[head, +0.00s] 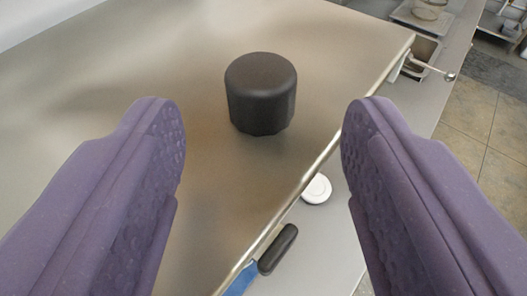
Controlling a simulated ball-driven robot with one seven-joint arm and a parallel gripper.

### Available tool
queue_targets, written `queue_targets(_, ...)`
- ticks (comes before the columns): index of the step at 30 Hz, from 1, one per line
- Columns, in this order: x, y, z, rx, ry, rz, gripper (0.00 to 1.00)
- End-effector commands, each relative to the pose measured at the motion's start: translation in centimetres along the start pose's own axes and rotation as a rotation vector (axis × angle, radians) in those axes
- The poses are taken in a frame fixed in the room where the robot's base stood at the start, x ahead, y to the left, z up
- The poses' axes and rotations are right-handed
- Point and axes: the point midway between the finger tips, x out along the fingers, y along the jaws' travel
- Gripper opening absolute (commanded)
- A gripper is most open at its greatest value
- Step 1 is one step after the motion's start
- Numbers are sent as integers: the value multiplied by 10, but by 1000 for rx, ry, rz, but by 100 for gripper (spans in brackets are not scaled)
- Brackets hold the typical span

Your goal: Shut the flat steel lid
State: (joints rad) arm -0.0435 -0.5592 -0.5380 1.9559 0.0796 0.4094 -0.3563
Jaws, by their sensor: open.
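The flat steel lid (110,75) fills the left and middle of the head view as a broad, shiny metal plate. Its bright edge runs diagonally from the upper right to the bottom middle. A black round knob (260,94) stands up from the lid, close to that edge. My gripper (262,118) shows as two purple textured fingers, left and right, spread wide with the knob between and ahead of them in the picture. No contact with the knob is visible. How far the lid stands open is hard to tell.
Beyond the lid's edge is a grey surface with a white disc (317,189) and a black-and-blue handled tool (277,249). A metal rod with a ball end (449,77) sticks out at the upper right. Tiled floor (490,135) lies farther right.

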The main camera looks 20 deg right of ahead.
Motion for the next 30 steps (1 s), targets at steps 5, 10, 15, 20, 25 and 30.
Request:
queue_targets(5, -29, 0, -1, 1, 0, 1, 59)
queue_targets(10, -38, 0, 0, 0, -2, 0, 59)
queue_targets(15, -38, 0, 1, 0, -2, 0, 59)
queue_targets(20, -38, 0, 1, 0, -2, 0, 59)
queue_targets(25, -34, -14, -12, -15, 4, -13, 59)
queue_targets(30, -24, -78, -58, -57, 24, -75, 59)
